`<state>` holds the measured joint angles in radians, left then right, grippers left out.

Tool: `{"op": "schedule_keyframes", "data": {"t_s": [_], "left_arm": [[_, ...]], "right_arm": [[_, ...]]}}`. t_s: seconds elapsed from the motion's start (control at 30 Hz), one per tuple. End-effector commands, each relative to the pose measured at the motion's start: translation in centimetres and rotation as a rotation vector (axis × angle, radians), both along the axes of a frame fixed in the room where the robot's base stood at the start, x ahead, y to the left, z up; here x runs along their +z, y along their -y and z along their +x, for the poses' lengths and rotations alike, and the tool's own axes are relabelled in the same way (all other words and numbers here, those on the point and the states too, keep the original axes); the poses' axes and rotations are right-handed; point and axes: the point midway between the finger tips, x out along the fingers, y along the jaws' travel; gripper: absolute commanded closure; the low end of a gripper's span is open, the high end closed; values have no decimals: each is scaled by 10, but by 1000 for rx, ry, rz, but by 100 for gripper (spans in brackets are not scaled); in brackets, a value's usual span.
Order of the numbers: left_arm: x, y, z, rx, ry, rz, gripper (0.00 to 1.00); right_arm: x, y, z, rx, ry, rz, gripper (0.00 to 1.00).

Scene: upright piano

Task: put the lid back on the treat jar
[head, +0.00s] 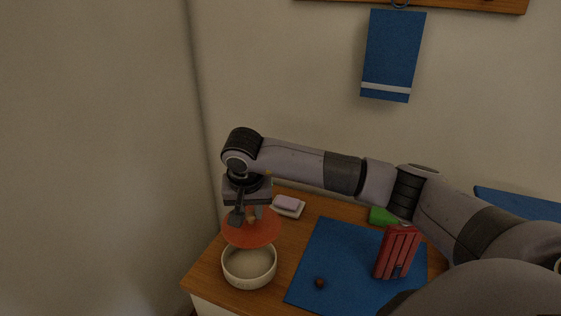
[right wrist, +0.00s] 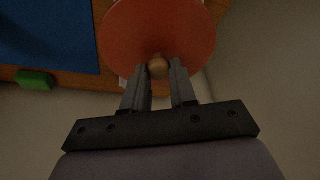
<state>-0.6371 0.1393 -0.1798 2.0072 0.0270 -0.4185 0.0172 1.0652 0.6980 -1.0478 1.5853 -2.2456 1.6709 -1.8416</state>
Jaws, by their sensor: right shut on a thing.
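My right gripper (head: 248,217) points down and is shut on the knob of the orange-red lid (head: 252,234). In the right wrist view the two fingers (right wrist: 159,70) close on the round tan knob, and the lid (right wrist: 156,30) spreads out beyond them. The lid is a flat disc held above and slightly behind a cream round jar (head: 249,270) on the wooden top. The jar's mouth is open, with its rear rim close under the lid; I cannot tell whether they touch. My left gripper is not in view.
A blue mat (head: 330,250) covers the middle of the wooden top (head: 214,268). A red ribbed object (head: 397,251) stands on it, near a small dark ball (head: 320,282). A soap dish (head: 288,206) and a green block (head: 383,216) lie behind. A blue towel (head: 392,55) hangs on the wall.

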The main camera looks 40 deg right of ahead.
Motion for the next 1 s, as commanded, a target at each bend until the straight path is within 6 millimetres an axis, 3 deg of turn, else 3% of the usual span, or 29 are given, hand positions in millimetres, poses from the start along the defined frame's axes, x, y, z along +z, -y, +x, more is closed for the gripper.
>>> {"op": "schedule_keyframes", "data": {"t_s": [0.1,0.2,1.0], "left_arm": [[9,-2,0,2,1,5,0],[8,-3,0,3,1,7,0],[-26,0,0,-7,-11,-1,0]], "right_arm": [[-7,-22,-8,59,-9,5,100],[-12,-28,-10,75,-11,6,100],[-73,-27,-10,74,-10,6,100]]}}
